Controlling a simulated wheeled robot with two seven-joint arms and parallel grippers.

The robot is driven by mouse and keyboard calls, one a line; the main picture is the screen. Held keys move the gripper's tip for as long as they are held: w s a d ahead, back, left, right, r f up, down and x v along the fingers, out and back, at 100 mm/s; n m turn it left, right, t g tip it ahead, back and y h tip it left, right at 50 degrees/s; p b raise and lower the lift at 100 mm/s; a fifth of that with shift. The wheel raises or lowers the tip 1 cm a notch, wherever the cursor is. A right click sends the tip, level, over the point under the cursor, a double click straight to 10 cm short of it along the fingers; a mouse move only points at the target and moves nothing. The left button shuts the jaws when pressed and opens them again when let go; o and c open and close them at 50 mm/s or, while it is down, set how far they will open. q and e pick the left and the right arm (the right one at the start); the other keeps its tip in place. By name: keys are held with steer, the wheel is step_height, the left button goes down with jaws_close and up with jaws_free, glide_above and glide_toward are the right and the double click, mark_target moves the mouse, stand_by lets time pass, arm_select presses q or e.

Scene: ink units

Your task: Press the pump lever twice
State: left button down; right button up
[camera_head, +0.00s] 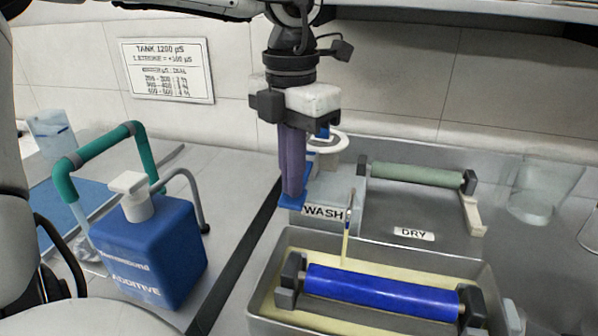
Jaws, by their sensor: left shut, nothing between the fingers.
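A blue bottle (150,255) marked ADDITIVE stands at the left. A white pump head (128,183) sits on top of it, and a grey spout (187,182) curves off to its right. A bent teal bar (104,145) arches over the bottle; I cannot tell whether it or the white head is the lever. My left gripper (292,200) hangs down in the middle, fingers shut and empty, well to the right of the bottle and apart from it. It partly hides the box marked WASH (345,188). My right gripper is not in view.
A tray (265,290) with a blue roller (380,291) is at the front right. A green roller (415,174) lies behind, near a DRY label (414,234). A clear beaker (540,190) stands at the far right. A sign (168,70) on the wall reads 1 stroke = +100 µS.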

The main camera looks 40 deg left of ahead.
arm_select(q)
steer(key=shift+r, duration=0.1)
steer(key=shift+r+p, duration=0.7)
steer(key=shift+r, duration=0.15)
steer(key=shift+r+p, duration=0.55)
steer(key=shift+r, duration=0.15)
steer(key=shift+r, duration=0.1)
step_height(320, 180, up, 6)
steer(key=p, duration=0.4)
